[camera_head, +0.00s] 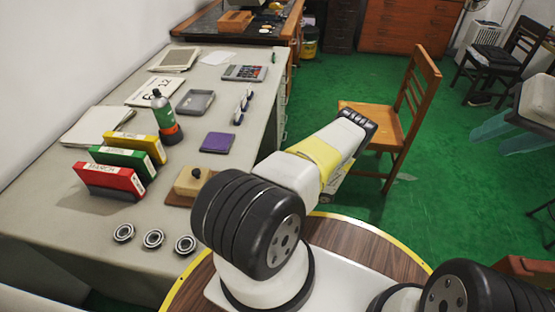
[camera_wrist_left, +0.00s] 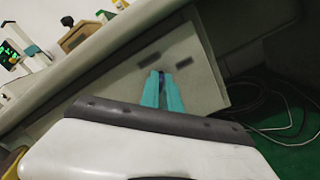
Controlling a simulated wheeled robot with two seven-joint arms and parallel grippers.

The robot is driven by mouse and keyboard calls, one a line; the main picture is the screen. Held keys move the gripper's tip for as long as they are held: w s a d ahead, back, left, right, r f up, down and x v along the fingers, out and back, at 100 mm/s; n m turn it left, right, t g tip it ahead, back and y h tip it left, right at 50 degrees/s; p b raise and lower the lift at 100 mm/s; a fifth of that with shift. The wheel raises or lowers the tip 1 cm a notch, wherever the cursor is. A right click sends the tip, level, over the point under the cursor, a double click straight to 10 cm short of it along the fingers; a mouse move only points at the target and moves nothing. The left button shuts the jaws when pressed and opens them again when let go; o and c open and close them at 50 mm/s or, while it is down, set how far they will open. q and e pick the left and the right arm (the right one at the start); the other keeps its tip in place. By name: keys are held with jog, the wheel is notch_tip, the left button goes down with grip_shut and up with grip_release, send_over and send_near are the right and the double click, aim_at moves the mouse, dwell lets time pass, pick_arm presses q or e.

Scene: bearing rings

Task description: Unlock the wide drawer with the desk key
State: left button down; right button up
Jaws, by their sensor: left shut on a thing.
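In the left wrist view my left gripper (camera_wrist_left: 161,80) has its teal fingers close together, shut on a small dark, purplish thing at the tips. It is probably the desk key, mostly hidden by the fingers. The tips are in front of the grey desk front (camera_wrist_left: 205,92), which has dark handle-like strips (camera_wrist_left: 184,63). I cannot tell whether the held thing touches the front, or which part is the wide drawer. In the head view my left forearm hides this gripper. My right gripper (camera_head: 492,126) is at the right edge, its teal fingers apart and empty.
The desktop (camera_head: 70,220) holds three bearing rings (camera_head: 153,239), coloured boxes (camera_head: 122,160), a bottle (camera_head: 165,118), a purple pad (camera_head: 217,142) and a calculator (camera_head: 244,73). A wooden chair (camera_head: 372,125) stands right of the desk. Cables (camera_wrist_left: 285,115) lie near the desk front.

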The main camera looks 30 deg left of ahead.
pick_arm(q)
jog(key=shift+w+f+m, duration=0.1)
jog(key=shift+f+m, duration=0.05)
jog(key=shift+m, duration=4.45)
jog(key=c, duration=1.6)
grip_release()
jog(key=v, duration=0.7)
jog(key=shift+d, duration=0.35)
